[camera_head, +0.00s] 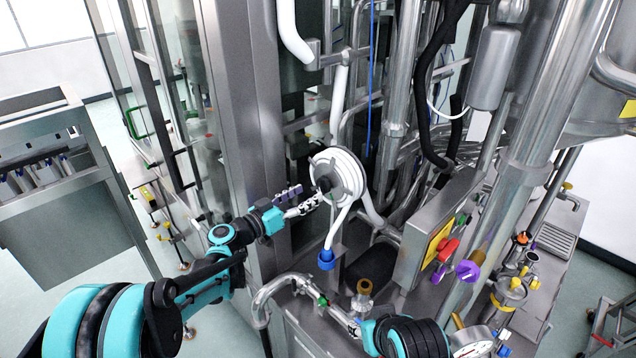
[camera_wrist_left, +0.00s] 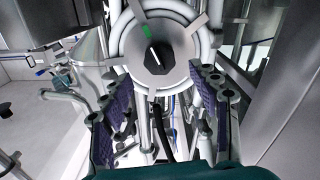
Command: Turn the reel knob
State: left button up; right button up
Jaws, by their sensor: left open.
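The white hose reel (camera_head: 349,165) is mounted on the machine near the middle of the head view. Its dark knob (camera_head: 323,185) sits at the hub, facing my left gripper (camera_head: 308,198). In the left wrist view the reel is at the top centre, with the round grey and black knob (camera_wrist_left: 156,56) bearing a white line. A small green mark shows just above the knob. My left gripper's purple-padded fingers (camera_wrist_left: 163,95) stand wide apart, one on each side below the knob, with nothing between them.
A white hose hangs from the reel to a blue end (camera_head: 326,260). A control box (camera_head: 437,235) with a yellow label, red and purple knobs is at the right. A curved steel pipe (camera_head: 277,287) runs below. My right arm shows at the bottom, its gripper unclear.

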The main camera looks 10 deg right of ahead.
aim_at(319, 187)
pick_arm(q)
jog(key=x, duration=0.5)
jog(key=shift+w+d, duration=0.1)
jog(key=shift+d, duration=0.05)
jog(key=c, duration=1.2)
